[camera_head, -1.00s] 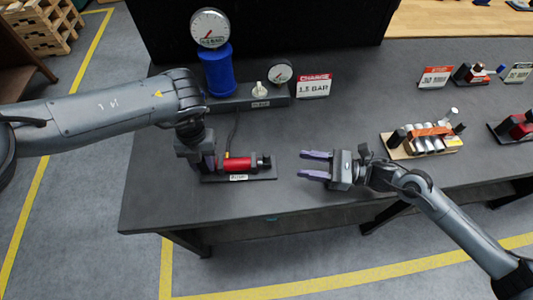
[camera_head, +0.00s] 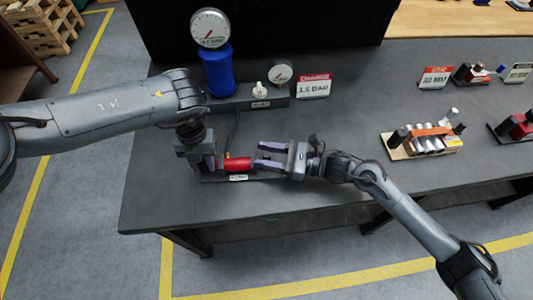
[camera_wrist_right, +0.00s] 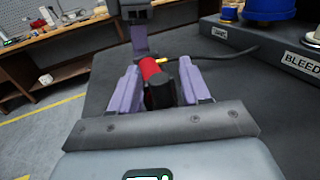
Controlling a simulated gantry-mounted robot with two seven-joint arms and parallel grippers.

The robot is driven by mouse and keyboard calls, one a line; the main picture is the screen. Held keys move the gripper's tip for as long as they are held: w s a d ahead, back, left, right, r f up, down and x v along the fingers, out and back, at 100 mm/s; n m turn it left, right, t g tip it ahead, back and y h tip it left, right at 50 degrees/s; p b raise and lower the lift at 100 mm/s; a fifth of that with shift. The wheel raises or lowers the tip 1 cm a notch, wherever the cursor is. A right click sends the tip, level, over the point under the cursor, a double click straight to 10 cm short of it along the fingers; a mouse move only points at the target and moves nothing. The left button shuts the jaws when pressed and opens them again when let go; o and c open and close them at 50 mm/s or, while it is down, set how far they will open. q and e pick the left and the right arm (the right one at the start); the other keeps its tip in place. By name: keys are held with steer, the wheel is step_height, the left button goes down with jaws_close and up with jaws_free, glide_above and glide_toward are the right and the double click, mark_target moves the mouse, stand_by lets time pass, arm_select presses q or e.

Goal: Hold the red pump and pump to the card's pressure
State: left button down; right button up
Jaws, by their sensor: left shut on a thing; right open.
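The red pump (camera_head: 238,164) lies on its base plate (camera_head: 212,179) near the front of the grey table. My left gripper (camera_head: 212,163) is shut on the red pump at its left end. My right gripper (camera_head: 270,154) is open, its fingers pointing left at the pump's right end. In the right wrist view the open fingers (camera_wrist_right: 158,90) stand on either side of the pump's black end (camera_wrist_right: 160,95), with the red body (camera_wrist_right: 149,68) beyond. I cannot tell whether they touch it. The card (camera_head: 313,87) has a red heading and reads about 1.5 BAR.
A blue cylinder (camera_head: 217,72) with a round gauge (camera_head: 210,28) stands behind the pump. A smaller gauge (camera_head: 280,73) and a pale knob (camera_head: 261,89) sit on the grey block beside it. A wooden tray (camera_head: 394,149) of metal cylinders lies to the right.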

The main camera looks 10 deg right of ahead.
jaws_close()
steer(key=shift+s+d, duration=0.1)
steer(key=shift+d, duration=2.65)
jaws_free()
steer(key=shift+d, duration=0.15)
steer(key=shift+s, duration=0.1)
steer(key=v, duration=1.1)
steer(key=shift+d, duration=0.4)
